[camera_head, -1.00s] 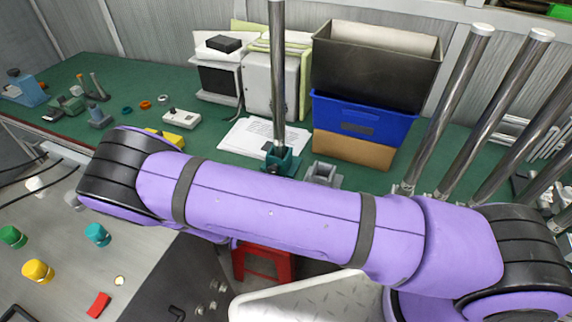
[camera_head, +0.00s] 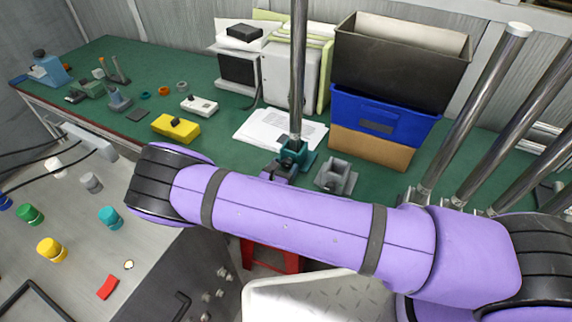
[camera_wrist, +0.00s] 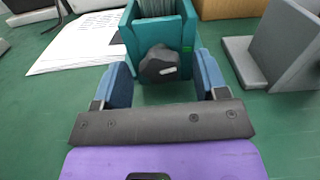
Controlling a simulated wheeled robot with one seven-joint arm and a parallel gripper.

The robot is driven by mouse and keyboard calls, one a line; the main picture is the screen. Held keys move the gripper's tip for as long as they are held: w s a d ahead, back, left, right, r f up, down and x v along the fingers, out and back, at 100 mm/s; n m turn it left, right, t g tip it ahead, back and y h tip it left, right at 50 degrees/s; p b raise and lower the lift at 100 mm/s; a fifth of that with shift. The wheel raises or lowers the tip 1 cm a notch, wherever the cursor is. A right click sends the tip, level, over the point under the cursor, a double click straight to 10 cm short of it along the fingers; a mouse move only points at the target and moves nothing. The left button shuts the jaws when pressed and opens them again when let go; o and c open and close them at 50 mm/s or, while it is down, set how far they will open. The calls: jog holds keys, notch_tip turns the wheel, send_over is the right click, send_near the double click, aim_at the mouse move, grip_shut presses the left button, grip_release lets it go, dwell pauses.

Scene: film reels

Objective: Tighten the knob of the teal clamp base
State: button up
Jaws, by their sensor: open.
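The teal clamp base (camera_head: 305,158) stands on the green bench near its front edge, with a tall metal rod (camera_head: 298,70) upright in it. In the wrist view the teal clamp base (camera_wrist: 186,22) is straight ahead, and its dark lobed knob (camera_wrist: 158,66) faces me. My gripper (camera_wrist: 164,75) is open, with one blue finger pad to each side of the knob. The knob lies between the pads with a gap on both sides. In the head view my purple arm covers part of the bench front, and my gripper shows only partly beside the base.
A grey clamp base (camera_head: 336,178) stands close on the right. Papers (camera_head: 278,128) lie behind on the left. A blue bin (camera_head: 375,118) stands behind on the right, and thick metal rods (camera_head: 470,115) rise at the far right. A yellow block (camera_head: 177,127) lies to the left.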

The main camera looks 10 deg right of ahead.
jog(key=shift+w+d, duration=0.4)
jog(key=shift+w, duration=0.2)
jog(key=c, duration=0.9)
jog(key=shift+m, duration=1.6)
jog(key=o, duration=0.9)
jog(key=v, duration=1.1)
